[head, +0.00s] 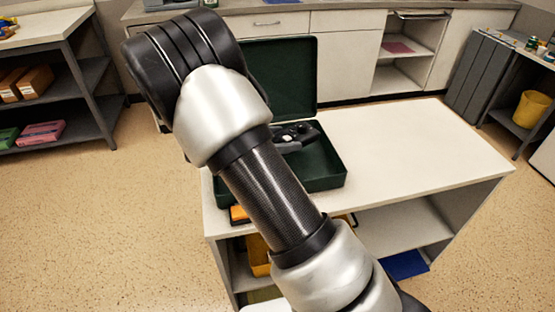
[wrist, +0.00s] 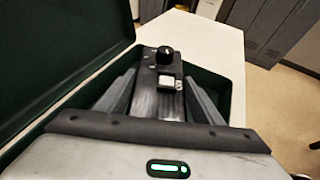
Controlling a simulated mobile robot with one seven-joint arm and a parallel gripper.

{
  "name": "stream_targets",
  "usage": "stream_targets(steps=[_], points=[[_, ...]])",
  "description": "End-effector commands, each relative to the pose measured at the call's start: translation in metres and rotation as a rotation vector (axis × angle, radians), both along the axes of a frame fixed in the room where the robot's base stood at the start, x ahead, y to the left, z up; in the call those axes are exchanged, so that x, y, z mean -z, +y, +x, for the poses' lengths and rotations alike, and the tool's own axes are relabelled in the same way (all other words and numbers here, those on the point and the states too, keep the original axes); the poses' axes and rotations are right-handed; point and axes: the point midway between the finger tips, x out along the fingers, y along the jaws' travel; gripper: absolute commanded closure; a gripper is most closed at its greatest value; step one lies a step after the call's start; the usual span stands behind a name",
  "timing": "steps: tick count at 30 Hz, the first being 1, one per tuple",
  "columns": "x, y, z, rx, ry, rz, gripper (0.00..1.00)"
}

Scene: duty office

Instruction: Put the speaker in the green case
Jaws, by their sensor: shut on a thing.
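The green case (head: 325,180) stands open on the white table, its lid (head: 292,75) upright at the back. In the wrist view the lid (wrist: 50,45) is at the left and the case's wall (wrist: 232,90) at the right. My gripper (wrist: 162,100) is shut on a dark grey thing, apparently the speaker (wrist: 146,100), with a black knob and a small white block at its far end. The gripper and speaker are over or within the case's open base; their height above its floor cannot be told. My arm hides the case's left part in the head view.
The white table (head: 420,150) is clear to the right of the case. An orange item (head: 239,214) lies at its front left edge. A yellow container (head: 258,256) and a blue item (head: 405,264) are below. Cabinets (head: 345,65) stand behind; a shelf unit (head: 75,80) stands left.

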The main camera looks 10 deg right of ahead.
Motion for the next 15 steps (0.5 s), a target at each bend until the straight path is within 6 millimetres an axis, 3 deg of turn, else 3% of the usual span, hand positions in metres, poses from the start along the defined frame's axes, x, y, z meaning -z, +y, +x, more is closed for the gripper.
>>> stream_targets(steps=[3, 15], points=[[0.022, -0.001, 0.0, 0.001, 0.0, -0.004, 0.8], [0.063, 0.0, 0.001, 0.0, -0.001, -0.002, 0.8]])
